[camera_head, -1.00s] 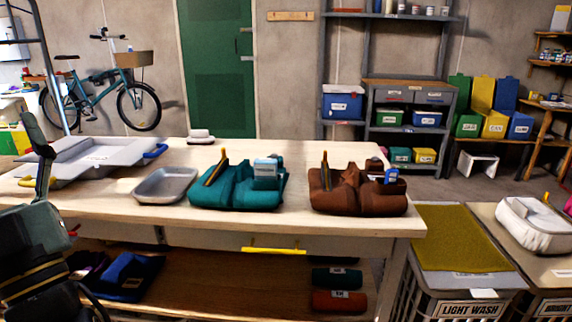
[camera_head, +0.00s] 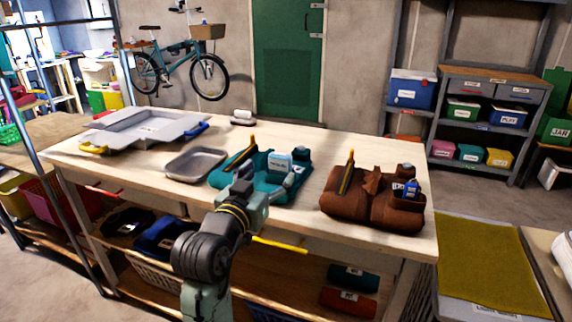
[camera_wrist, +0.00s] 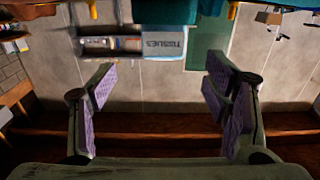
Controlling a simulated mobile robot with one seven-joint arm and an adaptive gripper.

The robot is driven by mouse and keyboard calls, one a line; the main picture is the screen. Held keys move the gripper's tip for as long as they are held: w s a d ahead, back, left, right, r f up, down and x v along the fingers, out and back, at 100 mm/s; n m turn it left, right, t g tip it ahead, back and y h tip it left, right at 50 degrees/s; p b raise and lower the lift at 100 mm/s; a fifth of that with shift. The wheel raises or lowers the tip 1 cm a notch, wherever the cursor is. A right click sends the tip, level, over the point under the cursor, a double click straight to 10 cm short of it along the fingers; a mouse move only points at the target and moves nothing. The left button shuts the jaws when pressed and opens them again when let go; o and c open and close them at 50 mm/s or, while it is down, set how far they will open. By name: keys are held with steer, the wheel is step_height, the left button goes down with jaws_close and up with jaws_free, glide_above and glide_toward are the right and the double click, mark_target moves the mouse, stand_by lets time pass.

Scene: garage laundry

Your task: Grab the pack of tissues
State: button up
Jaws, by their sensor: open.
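The pack of tissues (camera_head: 279,163) is a pale blue box standing in the teal caddy (camera_head: 218,181) on the workbench. In the wrist view, the pack (camera_wrist: 163,43) shows its "TISSUES" label at the upper middle, beyond the fingertips. My gripper (camera_head: 267,178) is at the near side of the teal caddy, in front of the pack. In the wrist view, my gripper (camera_wrist: 163,90) is open, with its purple-padded fingers wide apart and nothing between them. The gripper hides part of the caddy in the head view.
A brown caddy (camera_head: 345,207) stands right of the teal one. A grey tray (camera_head: 195,164) and a larger grey tray (camera_head: 140,131) lie to the left. Yellow upright items rise from both caddies. The workbench (camera_head: 305,222) has bare room along its front edge.

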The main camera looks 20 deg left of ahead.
mark_target(278, 160)
steer(key=w+p, duration=0.3)
steer(key=w, duration=0.5)
steer(key=shift+w+r, duration=0.1)
steer(key=shift+w, duration=0.25)
steer(key=shift+c, duration=0.4)
steer(key=c, duration=0.9)
